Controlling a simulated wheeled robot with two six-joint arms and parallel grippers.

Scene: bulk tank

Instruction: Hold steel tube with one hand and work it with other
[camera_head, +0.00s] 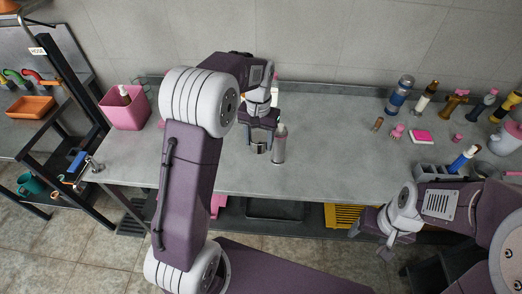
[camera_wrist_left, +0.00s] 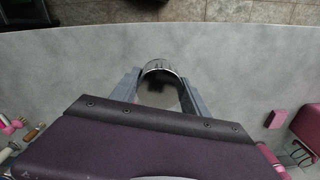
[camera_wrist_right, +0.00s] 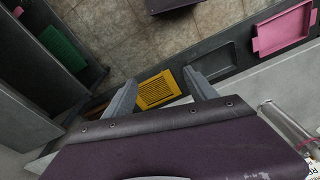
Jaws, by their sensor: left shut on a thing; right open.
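My left gripper (camera_head: 259,136) is over the bench's middle and is shut on the steel tube (camera_head: 261,147). In the left wrist view the tube's shiny round end (camera_wrist_left: 160,68) shows between the two fingers, with a dark opening below the rim. The gripper body hides part of the tube. Whether it touches the bench I cannot tell. My right gripper (camera_head: 388,243) is open and empty, low near the bench's front edge at right. In the right wrist view its fingers (camera_wrist_right: 160,92) stand apart with nothing between them.
Several tools and bottles, including a blue-banded one (camera_head: 399,95), stand at the bench's right back. A pink bin (camera_head: 127,110) is at the left end. A yellow rack (camera_head: 350,217) sits below. The bench's left-middle is clear.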

